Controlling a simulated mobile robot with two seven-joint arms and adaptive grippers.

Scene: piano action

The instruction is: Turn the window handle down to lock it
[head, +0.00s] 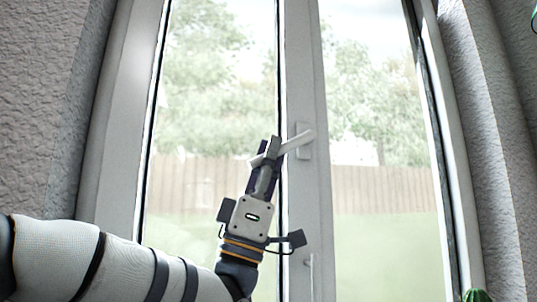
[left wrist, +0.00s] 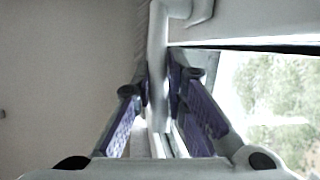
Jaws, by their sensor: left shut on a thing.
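The window handle (head: 296,142) is a white lever on the middle frame of the window. It slants from its base plate at the upper right down to the left. My left gripper (head: 268,150) is at the lever's left end, with its fingers on either side of it. In the left wrist view the lever (left wrist: 158,60) runs down between the two purple-padded fingers (left wrist: 160,95), and the gripper is shut on it. The fingers cover part of the lever's end in the head view. My right gripper is in neither view.
The tall window frame (head: 305,215) has glass panes on both sides, with a fence and trees outside. A second, thin handle (head: 310,270) sits lower on the frame. Rough grey walls (head: 45,90) flank the window. A green cactus (head: 477,296) shows at the bottom right.

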